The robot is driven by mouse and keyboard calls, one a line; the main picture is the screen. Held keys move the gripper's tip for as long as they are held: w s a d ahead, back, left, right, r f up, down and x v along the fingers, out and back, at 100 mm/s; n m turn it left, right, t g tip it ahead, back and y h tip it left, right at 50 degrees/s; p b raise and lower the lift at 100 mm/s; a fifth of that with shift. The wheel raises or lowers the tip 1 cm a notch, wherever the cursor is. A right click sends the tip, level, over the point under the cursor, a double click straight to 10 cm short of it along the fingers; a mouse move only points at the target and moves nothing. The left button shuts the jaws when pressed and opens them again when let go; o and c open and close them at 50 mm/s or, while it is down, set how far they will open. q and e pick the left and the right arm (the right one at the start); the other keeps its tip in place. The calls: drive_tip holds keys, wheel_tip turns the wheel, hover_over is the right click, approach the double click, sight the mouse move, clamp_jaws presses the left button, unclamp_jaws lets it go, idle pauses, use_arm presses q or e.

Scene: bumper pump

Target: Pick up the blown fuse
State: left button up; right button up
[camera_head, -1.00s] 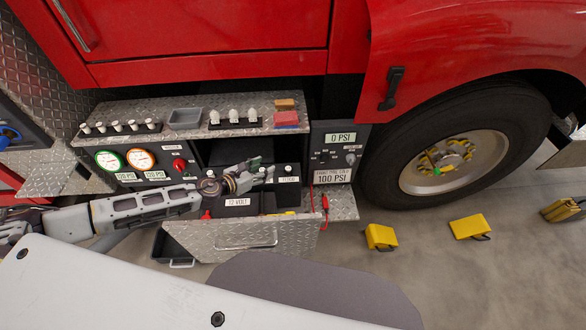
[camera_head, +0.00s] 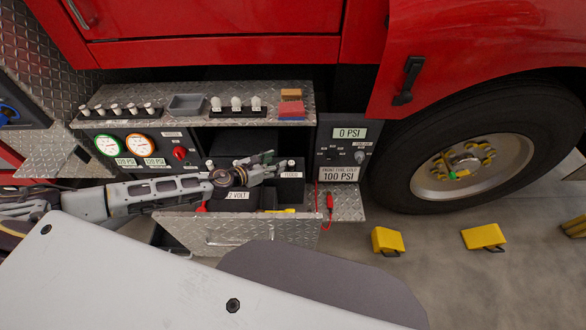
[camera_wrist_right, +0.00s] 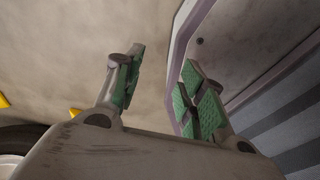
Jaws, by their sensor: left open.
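My left gripper (camera_head: 277,162) reaches in from the left in front of the open compartment. It is open, with its fingers pointing right, near the small labelled block (camera_head: 291,174) at the compartment's right side. I cannot make out the blown fuse; it may be hidden behind the fingers or too small to tell. The black 12 volt battery (camera_head: 237,195) is partly covered by my left gripper and wrist. My right gripper (camera_wrist_right: 165,62) shows in the right wrist view with its fingers apart and nothing between them.
The shelf (camera_head: 160,105) above holds a rack of white-topped pieces (camera_head: 130,109), a grey tray (camera_head: 187,106), white bulb-shaped pieces (camera_head: 236,103) and a red block (camera_head: 291,110). A drawer front (camera_head: 240,232) and a red clamp (camera_head: 329,202) are below. Yellow chocks (camera_head: 388,240) lie on the floor.

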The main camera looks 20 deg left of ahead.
sight(291, 166)
use_arm(q)
wheel_tip(291, 166, down, 5)
drive_tip(key=b, duration=0.3)
drive_tip(key=shift+w+d+r+b, duration=0.1)
drive_tip(key=shift+w+r+b, duration=0.1)
drive_tip(key=shift+b, duration=0.2)
use_arm(e)
drive_tip(key=w+d+f, duration=0.1)
drive_tip(key=d+f, duration=0.3)
drive_tip(key=shift+w+d+h, duration=0.2)
drive_tip(key=shift+w+h, duration=0.1)
drive_tip(key=shift+w, duration=0.1)
drive_tip(key=shift+f, duration=0.1)
drive_tip(key=shift+s, duration=0.1)
use_arm(q)
drive_tip(key=shift+x, duration=1.1)
use_arm(e)
drive_tip(key=shift+a, duration=0.65)
drive_tip(key=shift+d, duration=0.15)
